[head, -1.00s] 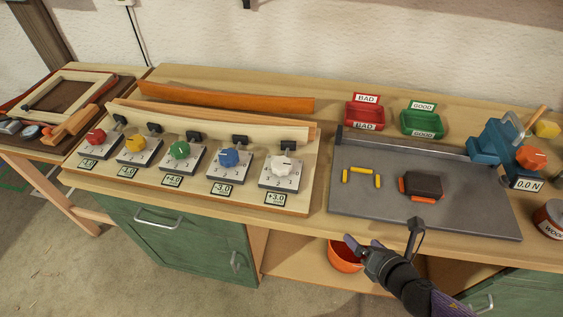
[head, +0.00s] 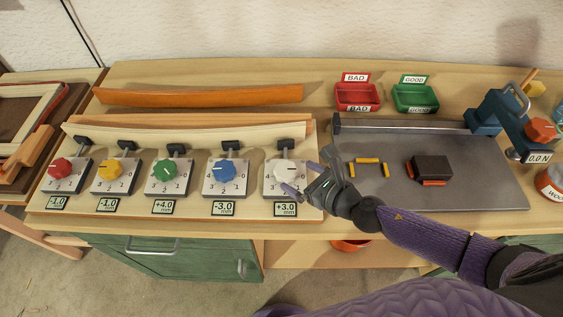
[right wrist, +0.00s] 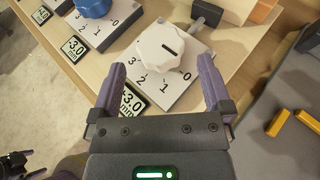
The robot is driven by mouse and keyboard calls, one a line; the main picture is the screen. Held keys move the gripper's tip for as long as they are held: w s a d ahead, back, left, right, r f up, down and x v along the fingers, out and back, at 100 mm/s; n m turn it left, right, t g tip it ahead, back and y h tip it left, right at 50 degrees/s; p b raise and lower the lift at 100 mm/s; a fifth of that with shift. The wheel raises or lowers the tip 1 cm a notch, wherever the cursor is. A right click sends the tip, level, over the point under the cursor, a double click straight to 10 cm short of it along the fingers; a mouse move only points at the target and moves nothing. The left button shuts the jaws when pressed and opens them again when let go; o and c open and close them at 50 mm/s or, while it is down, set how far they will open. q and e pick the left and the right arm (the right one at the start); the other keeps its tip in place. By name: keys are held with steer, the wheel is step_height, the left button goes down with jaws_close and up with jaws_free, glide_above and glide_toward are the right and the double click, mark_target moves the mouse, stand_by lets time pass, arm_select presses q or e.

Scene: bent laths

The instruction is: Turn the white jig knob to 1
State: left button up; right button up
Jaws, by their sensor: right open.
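The white jig knob (head: 289,173) sits on the rightmost square dial plate of the jig, above a label reading +3.0 mm (head: 286,209). In the right wrist view the white knob (right wrist: 163,46) has a dark pointer line on it, and the plate shows the numbers 3, 2, 1 and 0. I cannot tell for sure which number the line marks. My right gripper (head: 300,180) is open at the knob's right front side. In the right wrist view its fingers (right wrist: 161,70) stand apart, the knob just beyond and between their tips. A dark part at that view's lower left may be my left gripper.
The blue knob (head: 224,172) is left of the white one, then green, yellow and red knobs. A cream lath (head: 190,129) runs behind them. To the right lies a grey plate (head: 455,190) with yellow pieces and a dark block. Red and green bins (head: 415,97) stand behind.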

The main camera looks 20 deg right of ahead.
mark_target(287, 170)
steer(key=b+x, duration=0.1)
steer(key=x, duration=0.4)
steer(key=shift+w+f, duration=0.1)
steer(key=shift+w+a, duration=0.1)
